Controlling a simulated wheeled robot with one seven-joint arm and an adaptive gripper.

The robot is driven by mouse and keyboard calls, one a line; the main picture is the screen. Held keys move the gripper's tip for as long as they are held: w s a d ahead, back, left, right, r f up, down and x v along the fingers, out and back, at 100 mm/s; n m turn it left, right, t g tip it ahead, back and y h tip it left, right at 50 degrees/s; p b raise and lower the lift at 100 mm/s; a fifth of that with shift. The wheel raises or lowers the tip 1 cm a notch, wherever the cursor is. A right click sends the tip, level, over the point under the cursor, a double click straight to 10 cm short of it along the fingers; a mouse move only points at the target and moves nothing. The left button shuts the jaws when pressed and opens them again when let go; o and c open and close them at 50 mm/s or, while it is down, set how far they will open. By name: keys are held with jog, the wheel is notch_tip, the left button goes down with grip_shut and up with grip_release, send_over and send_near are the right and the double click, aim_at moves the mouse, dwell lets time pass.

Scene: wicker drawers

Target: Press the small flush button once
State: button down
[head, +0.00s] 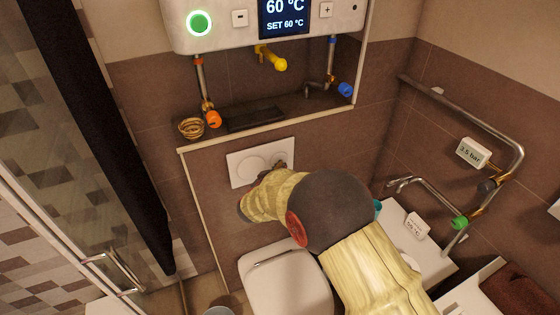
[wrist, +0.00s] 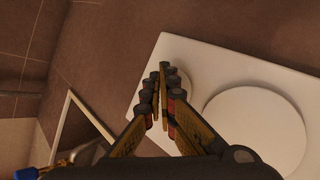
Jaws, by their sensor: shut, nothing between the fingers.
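The white flush plate (head: 236,173) is on the brown tiled wall above the toilet. Its large round button (head: 251,166) shows at the left in the head view and at the right in the wrist view (wrist: 255,130). The small round button (wrist: 183,82) is beside the large one, partly hidden behind my fingers. My gripper (wrist: 163,75) is shut and empty, with its fingertips in front of the small button. In the head view my gripper (head: 278,166) covers the right part of the plate. I cannot tell whether the fingertips touch the button.
The toilet (head: 288,283) with its lid down stands below the plate. A ledge (head: 300,120) with a basket (head: 191,128) and valves runs above it, under the water heater (head: 220,20). Pipes and a sink (head: 425,260) are to the right; a shower door (head: 110,275) is at the left.

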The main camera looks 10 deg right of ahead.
jog(key=shift+w, duration=0.2)
dwell(0.5)
jog(key=shift+s, duration=0.1)
jog(key=shift+s+p, duration=0.55)
jog(key=shift+p, duration=0.05)
jog(key=shift+d, duration=0.1)
jog(key=s+d+p, duration=0.1)
jog(key=s+p, duration=0.1)
jog(key=s, duration=0.4)
jog(key=shift+p, duration=0.4)
dwell(0.4)
